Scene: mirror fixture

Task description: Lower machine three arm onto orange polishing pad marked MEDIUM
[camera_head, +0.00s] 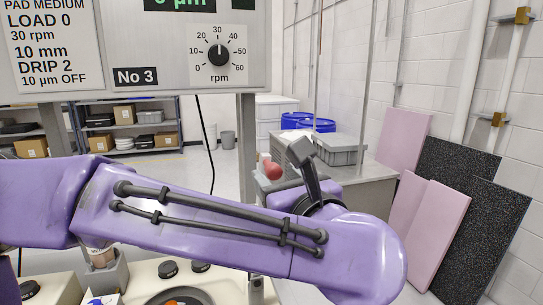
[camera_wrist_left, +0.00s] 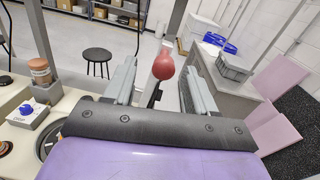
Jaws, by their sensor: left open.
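A red ball knob (camera_wrist_left: 163,67) on a dark lever stands between the fingers of my left gripper (camera_wrist_left: 161,80) in the left wrist view. The fingers are apart, with a gap on each side of the knob. In the head view the knob (camera_head: 272,171) shows just beside the grey fingertip of my left gripper (camera_head: 302,155); my purple forearm hides the lever below. A dark round basin (camera_head: 180,296) with a sliver of orange (camera_head: 172,302) inside shows at the bottom edge. Any MEDIUM marking on the orange is out of view. My right gripper is not in view.
A machine panel (camera_head: 222,78) marked No 3, with an rpm dial, hangs above. Pink and black boards lean at right. In the wrist view a black stool (camera_wrist_left: 98,56) stands on open floor.

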